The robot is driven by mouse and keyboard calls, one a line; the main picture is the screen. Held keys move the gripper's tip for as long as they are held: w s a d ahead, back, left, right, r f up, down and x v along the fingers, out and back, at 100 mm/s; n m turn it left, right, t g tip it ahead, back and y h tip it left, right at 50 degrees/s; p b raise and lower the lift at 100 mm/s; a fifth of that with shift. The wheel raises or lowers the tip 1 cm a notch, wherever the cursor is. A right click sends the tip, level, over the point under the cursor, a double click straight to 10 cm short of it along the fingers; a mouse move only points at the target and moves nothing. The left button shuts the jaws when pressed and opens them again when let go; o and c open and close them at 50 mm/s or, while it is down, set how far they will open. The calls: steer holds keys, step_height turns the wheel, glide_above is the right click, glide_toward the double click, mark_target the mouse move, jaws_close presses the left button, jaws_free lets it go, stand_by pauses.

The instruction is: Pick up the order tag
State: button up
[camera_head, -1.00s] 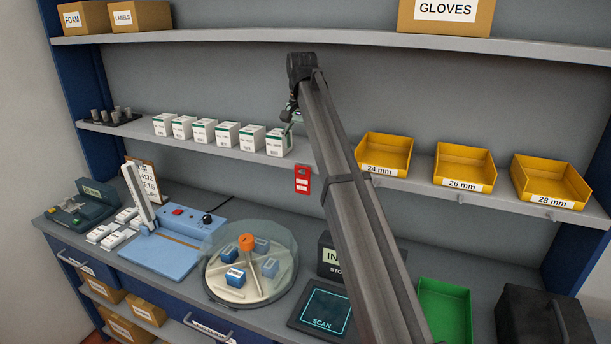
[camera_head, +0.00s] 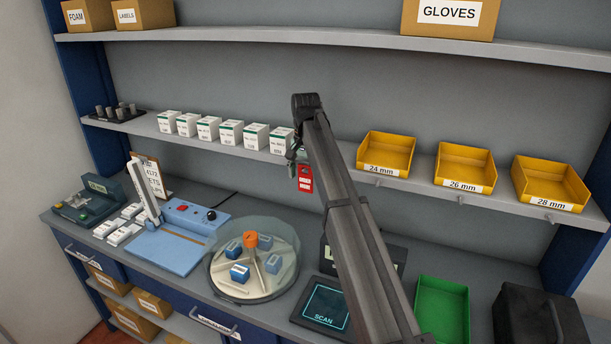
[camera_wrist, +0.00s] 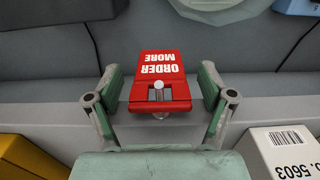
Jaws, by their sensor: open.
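The order tag (camera_head: 305,182) is a red tag with white lettering, hanging at the front edge of the middle shelf. In the wrist view the tag (camera_wrist: 158,68) reads "ORDER MORE" upside down and hangs on a pale round-ended peg (camera_wrist: 159,86). My gripper (camera_wrist: 160,76) is open, with one green-grey finger on each side of the tag's upper part. A gap shows between the tag and each finger. In the head view my gripper (camera_head: 294,158) is small and partly hidden by my arm, just by the tag.
White boxes (camera_head: 256,136) stand on the shelf left of the tag. Yellow bins (camera_head: 386,152) stand to its right. Below are a round clear-covered dispenser (camera_head: 254,262), a scan pad (camera_head: 322,304) and a green tray (camera_head: 442,306).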

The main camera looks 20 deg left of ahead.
steer(key=shift+f, duration=0.75)
steer(key=c, duration=1)
steer(key=shift+c, duration=0.2)
steer(key=shift+b, duration=0.5)
steer(key=s+b, duration=0.6)
steer(key=s, duration=1.2)
steer(key=shift+a+r, duration=0.3)
steer(key=shift+a, duration=0.1)
